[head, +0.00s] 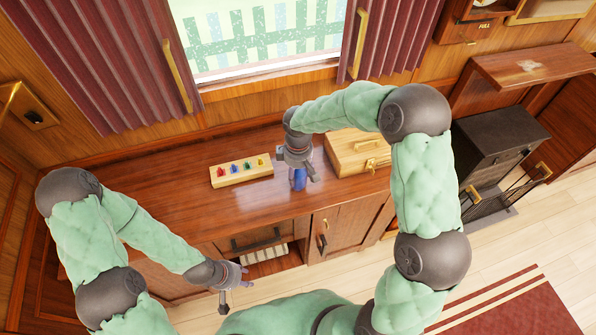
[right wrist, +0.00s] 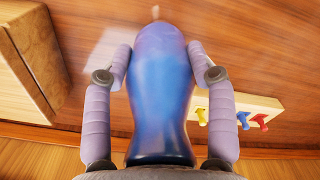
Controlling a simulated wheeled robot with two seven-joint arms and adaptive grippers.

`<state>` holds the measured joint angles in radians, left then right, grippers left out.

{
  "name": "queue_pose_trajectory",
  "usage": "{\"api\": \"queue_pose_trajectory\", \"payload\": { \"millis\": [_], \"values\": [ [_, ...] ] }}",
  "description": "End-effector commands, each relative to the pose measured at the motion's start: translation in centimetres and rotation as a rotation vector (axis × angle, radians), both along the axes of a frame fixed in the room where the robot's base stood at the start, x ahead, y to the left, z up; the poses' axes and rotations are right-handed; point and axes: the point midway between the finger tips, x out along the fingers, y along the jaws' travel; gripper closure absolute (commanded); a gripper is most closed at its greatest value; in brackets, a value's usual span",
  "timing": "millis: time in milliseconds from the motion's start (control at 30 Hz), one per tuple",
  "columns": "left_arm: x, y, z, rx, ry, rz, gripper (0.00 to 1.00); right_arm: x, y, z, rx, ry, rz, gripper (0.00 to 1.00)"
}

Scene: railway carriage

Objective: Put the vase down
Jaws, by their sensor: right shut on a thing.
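The blue vase (head: 299,180) shows below my right gripper (head: 298,172), over the wooden cabinet top (head: 190,172). In the right wrist view the vase (right wrist: 160,85) fills the space between the two fingers of my right gripper (right wrist: 160,75), which is shut on it. The gripper hides much of the vase in the head view, and I cannot tell whether its base touches the wood. My left gripper (head: 236,284) is low in front of the cabinet, away from the vase. Its fingers look apart, with nothing seen between them.
A wooden block with several coloured pegs (head: 240,171) lies left of the vase. A wooden box with a brass clasp (head: 352,155) stands close on its right. The cabinet top is clear at the far left. A black stove (head: 488,145) stands further right.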

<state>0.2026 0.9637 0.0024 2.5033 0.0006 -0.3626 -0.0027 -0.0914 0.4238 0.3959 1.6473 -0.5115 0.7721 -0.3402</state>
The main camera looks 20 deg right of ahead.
Motion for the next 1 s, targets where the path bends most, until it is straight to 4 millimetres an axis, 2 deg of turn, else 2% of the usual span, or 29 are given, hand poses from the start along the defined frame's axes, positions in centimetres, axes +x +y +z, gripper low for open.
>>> {"api": "queue_pose_trajectory", "payload": {
  "millis": [100, 133, 200, 233, 667, 767, 1000],
  "values": [
    [0.0, 0.0, -0.1, 0.0, 0.0, 0.0, 0.6, 0.0, 0.0, -0.2, 0.0, -0.001, -0.001, 0.87],
    [0.0, 0.0, -0.1, 0.0, 0.0, 0.0, 0.6, 0.1, 0.0, -0.2, 0.0, -0.001, -0.001, 0.4],
    [0.0, 0.0, -0.1, 0.0, 0.0, 0.0, 0.6, 0.1, 0.0, -0.1, 0.0, -0.001, -0.001, 0.2],
    [0.0, 0.0, -0.1, 0.0, 0.0, 0.0, 0.6, 0.1, 0.0, -0.1, 0.0, -0.001, 0.0, 0.15],
    [0.0, 0.0, -0.1, 0.0, 0.0, 0.0, 0.6, 0.0, 0.0, 0.3, 0.0, -0.001, 0.0, 0.15],
    [0.0, 0.0, -0.1, 0.0, 0.0, 0.0, 0.6, 0.1, 0.0, 1.5, -0.001, -0.004, 0.001, 0.15],
    [0.0, 0.0, -0.1, 0.0, 0.0, 0.0, 0.6, 0.1, 0.0, 6.2, 0.001, -0.005, 0.0, 0.15]
  ]
}}
